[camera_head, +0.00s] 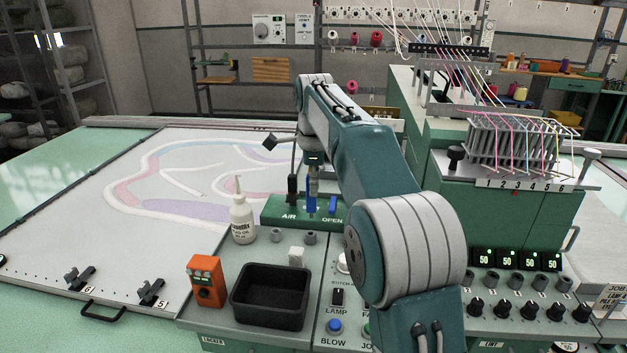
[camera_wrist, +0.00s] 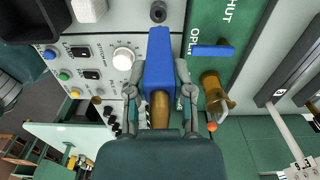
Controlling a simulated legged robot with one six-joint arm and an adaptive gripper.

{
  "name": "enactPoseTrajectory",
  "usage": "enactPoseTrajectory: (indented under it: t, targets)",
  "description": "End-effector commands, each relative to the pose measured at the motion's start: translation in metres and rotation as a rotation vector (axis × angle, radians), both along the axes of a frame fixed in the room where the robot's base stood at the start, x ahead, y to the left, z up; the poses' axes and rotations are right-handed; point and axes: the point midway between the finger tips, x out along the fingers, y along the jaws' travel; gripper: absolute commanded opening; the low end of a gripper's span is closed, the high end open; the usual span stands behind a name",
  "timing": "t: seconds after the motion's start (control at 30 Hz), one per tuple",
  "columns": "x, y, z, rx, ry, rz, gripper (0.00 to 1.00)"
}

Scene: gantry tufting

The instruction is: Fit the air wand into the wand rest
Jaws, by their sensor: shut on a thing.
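My gripper (camera_head: 313,163) points down over the console, beside the green AIR panel (camera_head: 272,211). In the wrist view my gripper (camera_wrist: 160,95) is shut on a blue piece with a brass part, which I take to be the air wand (camera_wrist: 160,58). Its blue part also shows under my gripper in the head view (camera_head: 310,204). It appears held above the console; its contact with anything below is hidden. Two small grey round sockets (camera_head: 275,235) (camera_head: 309,238) stand in front of the panel. One shows in the wrist view (camera_wrist: 158,12). I cannot tell which is the wand rest.
A blue lever (camera_head: 333,203) on the green panel stands close right of the held piece; a brass fitting (camera_wrist: 216,92) is beside it. A white bottle (camera_head: 242,220), white block (camera_head: 296,256), black bin (camera_head: 270,325) and orange box (camera_head: 206,282) stand nearby.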

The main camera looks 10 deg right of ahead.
Motion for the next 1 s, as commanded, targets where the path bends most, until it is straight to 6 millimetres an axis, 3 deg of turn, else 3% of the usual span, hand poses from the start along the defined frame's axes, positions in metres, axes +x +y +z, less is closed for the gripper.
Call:
enactPoseTrajectory:
  t: [0.5,1.0]
  targets:
    - [-0.001,0.003,-0.036,-0.003,0.002,0.000,0.00]
    - [-0.001,0.000,-0.038,-0.001,-0.002,0.000,0.00]
